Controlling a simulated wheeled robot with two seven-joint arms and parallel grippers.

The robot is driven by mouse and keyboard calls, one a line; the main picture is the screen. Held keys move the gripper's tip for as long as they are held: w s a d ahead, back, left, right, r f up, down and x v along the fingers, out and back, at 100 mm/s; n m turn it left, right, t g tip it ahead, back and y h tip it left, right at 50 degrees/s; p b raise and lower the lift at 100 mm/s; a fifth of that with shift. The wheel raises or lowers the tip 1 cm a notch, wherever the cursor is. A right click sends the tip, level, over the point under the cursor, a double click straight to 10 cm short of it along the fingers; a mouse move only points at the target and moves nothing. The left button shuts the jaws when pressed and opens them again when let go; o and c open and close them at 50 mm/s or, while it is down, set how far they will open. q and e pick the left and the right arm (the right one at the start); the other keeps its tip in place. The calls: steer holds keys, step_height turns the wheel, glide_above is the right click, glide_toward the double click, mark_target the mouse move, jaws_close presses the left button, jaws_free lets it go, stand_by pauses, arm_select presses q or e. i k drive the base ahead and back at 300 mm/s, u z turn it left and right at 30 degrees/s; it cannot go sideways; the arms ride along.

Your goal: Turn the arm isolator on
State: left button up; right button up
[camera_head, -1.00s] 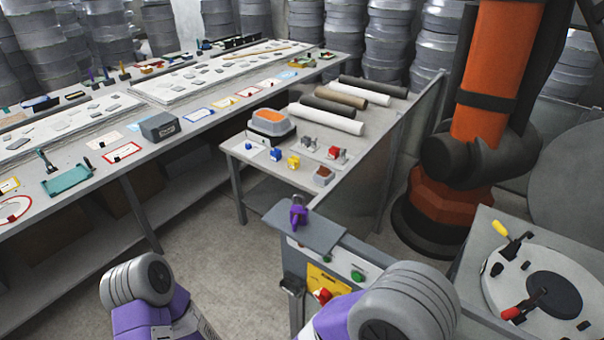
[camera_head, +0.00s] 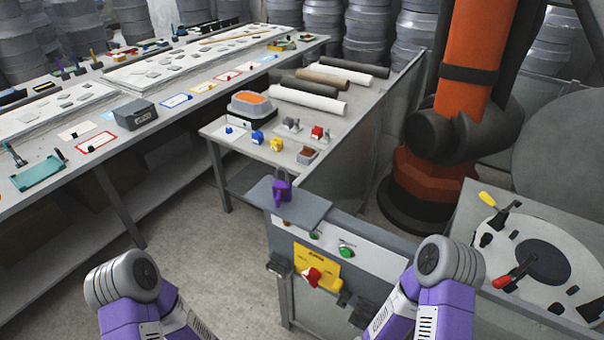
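The arm isolator is a red rotary handle (camera_head: 312,276) on a yellow plate (camera_head: 327,263) on the front of the grey cabinet (camera_head: 352,262). The handle looks tilted; its exact setting is too small to read. A purple padlock-like piece (camera_head: 282,192) stands on the cabinet's top plate. My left arm shows at the bottom left, but its gripper is outside the picture. My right arm is at the bottom right, to the right of the isolator and apart from it. Small dark parts between them may be my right gripper's fingers; I cannot tell whether they are open or shut.
A green button (camera_head: 347,251) sits above and right of the yellow plate. A dark bracket (camera_head: 279,265) is on its left. A round mould machine (camera_head: 540,262) stands at the right, an orange robot arm (camera_head: 472,60) behind. A small table (camera_head: 237,139) stands beyond the cabinet.

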mark_target(312, 274)
steer(key=u, duration=2.25)
steer(key=k, duration=0.5)
steer(key=z, duration=1.2)
